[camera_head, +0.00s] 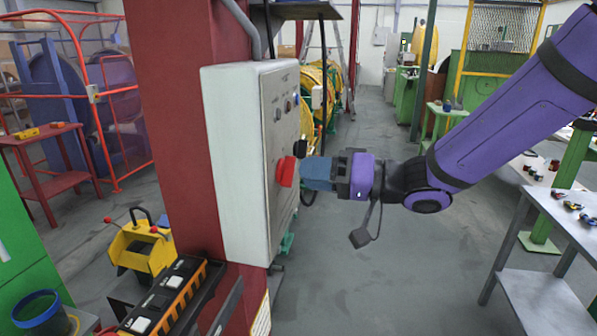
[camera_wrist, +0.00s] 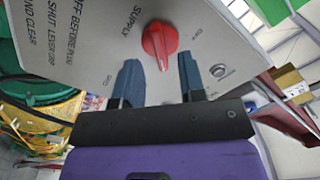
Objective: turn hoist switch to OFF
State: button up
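A pale control box (camera_head: 232,165) is mounted on a dark red column. Its front panel carries a red rotary knob (camera_head: 286,171) and a black knob (camera_head: 300,148). In the wrist view the red knob (camera_wrist: 160,42) has the word SUPPLY beside it. No hoist label is readable, so I cannot tell which knob is the hoist switch. My gripper (camera_head: 309,173) is close to the panel, just right of the red knob. In the wrist view my gripper (camera_wrist: 160,82) is open, its blue fingers apart, with the red knob's lower end between and beyond the tips. Nothing is held.
The column (camera_head: 170,110) stands behind the box. A yellow device (camera_head: 140,245) and a black-and-orange rack (camera_head: 172,300) are below left. A grey table (camera_head: 570,215) is at right. Grey floor (camera_head: 370,275) lies open between the box and table.

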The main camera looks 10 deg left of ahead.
aim_at(287, 171)
jog(key=shift+a, duration=1.45)
grip_shut()
